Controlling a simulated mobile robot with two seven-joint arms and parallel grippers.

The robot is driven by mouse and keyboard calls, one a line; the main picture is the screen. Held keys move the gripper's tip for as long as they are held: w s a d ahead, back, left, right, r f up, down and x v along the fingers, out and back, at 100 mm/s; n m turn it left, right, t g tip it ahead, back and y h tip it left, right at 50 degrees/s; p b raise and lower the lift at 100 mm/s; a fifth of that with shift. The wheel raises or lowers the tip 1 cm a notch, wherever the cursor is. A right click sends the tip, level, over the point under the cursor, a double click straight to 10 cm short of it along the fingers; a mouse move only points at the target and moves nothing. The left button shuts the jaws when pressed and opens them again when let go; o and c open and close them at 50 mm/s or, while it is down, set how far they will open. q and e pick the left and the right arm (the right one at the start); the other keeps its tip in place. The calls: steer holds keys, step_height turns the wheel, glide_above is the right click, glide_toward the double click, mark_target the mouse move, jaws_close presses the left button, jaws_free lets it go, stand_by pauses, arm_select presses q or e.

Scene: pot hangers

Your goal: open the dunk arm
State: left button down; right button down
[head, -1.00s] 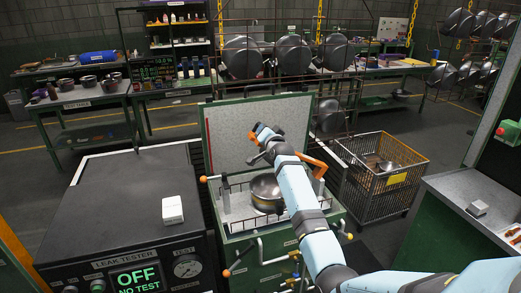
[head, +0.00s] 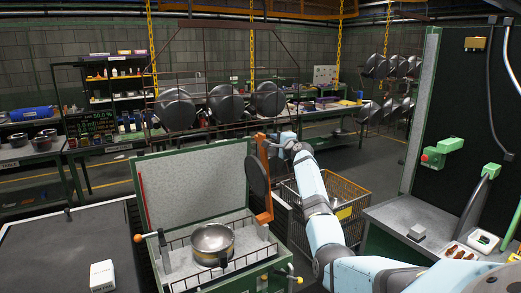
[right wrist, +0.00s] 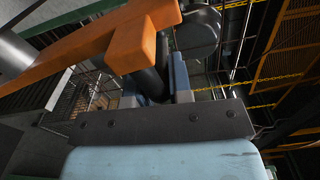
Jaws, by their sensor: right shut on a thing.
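The orange dunk arm (head: 264,190) stands raised, nearly upright, at the right side of the tank. A dark round disc (head: 257,173) is on its left side. Below and to the left, a steel pot (head: 212,241) sits in the wire-railed tank (head: 180,262). My right gripper (head: 272,138) is at the top of the dunk arm, shut on its dark handle. In the right wrist view, the orange bar (right wrist: 95,48) crosses the upper left, and the dark handle (right wrist: 152,80) lies between the fingers (right wrist: 158,92). My left gripper is not in view.
The tank's open lid panel (head: 195,185) stands behind the pot. A wire cart (head: 338,190) is behind my right arm. A white box (head: 102,275) lies on the dark bench at left. Hanging pots (head: 226,102) line the back.

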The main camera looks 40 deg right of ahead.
steer(key=s+d+f+m+b, duration=0.1)
steer(key=d+m+b, duration=0.1)
steer(key=d, duration=0.5)
steer(key=shift+s+b, duration=0.3)
steer(key=shift+s, duration=0.05)
steer(key=shift+d+f, duration=0.1)
steer(key=shift+d, duration=0.05)
steer(key=c, duration=1.1)
jaws_free()
steer(key=shift+w+f, duration=0.1)
steer(key=shift+f, duration=0.1)
steer(key=b+v, duration=0.1)
steer(key=v, duration=1.3)
steer(key=shift+a, duration=0.25)
steer(key=shift+w, duration=0.1)
